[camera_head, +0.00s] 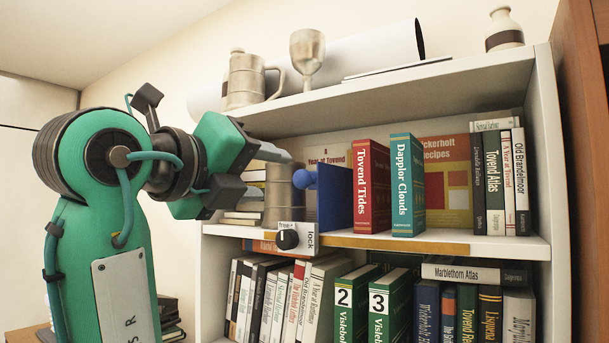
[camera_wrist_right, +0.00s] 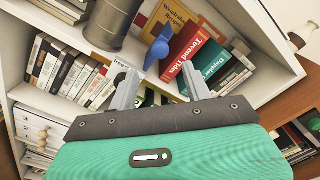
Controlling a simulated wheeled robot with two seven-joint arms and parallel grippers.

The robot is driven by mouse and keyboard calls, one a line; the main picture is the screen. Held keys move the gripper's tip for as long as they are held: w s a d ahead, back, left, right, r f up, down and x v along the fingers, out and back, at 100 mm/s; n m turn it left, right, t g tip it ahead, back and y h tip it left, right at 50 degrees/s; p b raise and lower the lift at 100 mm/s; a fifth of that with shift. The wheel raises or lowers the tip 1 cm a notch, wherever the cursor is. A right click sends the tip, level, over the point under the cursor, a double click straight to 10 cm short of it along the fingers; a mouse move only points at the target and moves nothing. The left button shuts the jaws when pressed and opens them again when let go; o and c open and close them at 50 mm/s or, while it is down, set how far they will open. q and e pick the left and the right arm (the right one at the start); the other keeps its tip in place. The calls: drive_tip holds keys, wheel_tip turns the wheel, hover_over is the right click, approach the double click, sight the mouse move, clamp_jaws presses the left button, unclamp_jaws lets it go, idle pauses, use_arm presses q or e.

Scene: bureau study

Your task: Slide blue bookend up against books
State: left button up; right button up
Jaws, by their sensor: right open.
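The blue bookend (camera_head: 335,200) stands upright on the middle shelf, with a round blue knob on its left side. It also shows in the wrist view (camera_wrist_right: 156,53). The red book Tovend Tides (camera_head: 371,188) stands just right of it; the exact gap between them is hard to tell. The teal book Dapplor Clouds (camera_head: 407,187) stands right of the red one, a little apart. My right gripper (camera_head: 262,173) is open and empty, left of the knob and in front of the shelf. In the wrist view its fingers point toward the bookend. My left gripper is out of view.
A dial (camera_head: 288,239) marked free and lock sits on the shelf's front edge below the bookend. A metal canister (camera_head: 279,199) stands left of the bookend. Upright books (camera_head: 493,184) fill the shelf's right end. A tankard (camera_head: 243,79) and goblet (camera_head: 307,52) stand on top.

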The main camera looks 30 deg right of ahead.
sight(298, 178)
drive_tip(key=p+x, duration=0.4)
drive_tip(key=x, duration=0.6)
drive_tip(key=shift+r, duration=0.2)
drive_tip(key=shift+x, duration=0.8)
drive_tip(key=shift+f, duration=0.1)
drive_tip(key=shift+c, duration=0.4)
